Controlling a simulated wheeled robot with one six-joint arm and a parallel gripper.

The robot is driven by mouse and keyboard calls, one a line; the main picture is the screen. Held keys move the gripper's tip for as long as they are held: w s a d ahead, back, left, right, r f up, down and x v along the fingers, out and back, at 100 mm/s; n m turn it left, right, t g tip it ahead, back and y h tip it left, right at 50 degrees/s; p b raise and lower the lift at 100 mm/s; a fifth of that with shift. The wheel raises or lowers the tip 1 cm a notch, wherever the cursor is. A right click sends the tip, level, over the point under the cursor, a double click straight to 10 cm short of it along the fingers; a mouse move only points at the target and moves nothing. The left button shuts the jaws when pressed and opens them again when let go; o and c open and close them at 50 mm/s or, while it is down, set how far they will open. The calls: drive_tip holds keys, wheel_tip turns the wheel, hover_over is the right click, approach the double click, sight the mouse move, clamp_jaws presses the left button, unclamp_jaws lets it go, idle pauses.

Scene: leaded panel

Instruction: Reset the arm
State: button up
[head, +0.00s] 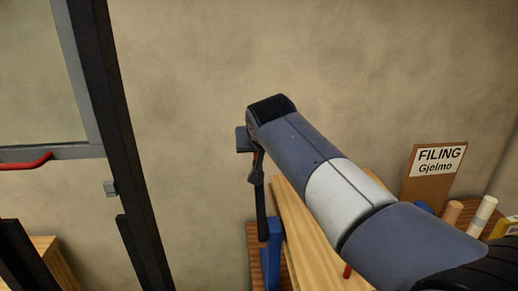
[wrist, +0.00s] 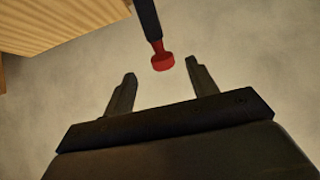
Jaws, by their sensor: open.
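My arm reaches from the lower right of the head view to the middle, with my gripper (head: 255,172) at its far end, pointing down. In the wrist view my gripper (wrist: 160,68) is open, its two dark fingers apart. A dark rod with a red round end (wrist: 162,61) comes in from the top. The red end shows between the fingertips or just beyond them; I see a gap on both sides.
A blue upright piece (head: 271,252) and a pale wooden board (head: 305,240) stand below my arm. A dark-framed door or panel with a red handle (head: 25,162) is at the left. Bare wall lies behind.

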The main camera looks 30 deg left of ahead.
drive_tip(key=p+x, duration=0.3)
drive_tip(key=x, duration=0.7)
drive_tip(key=shift+w+a+f+p, duration=0.15)
drive_tip(key=shift+w+a+p, duration=0.05)
drive_tip(key=shift+w+p, duration=0.15)
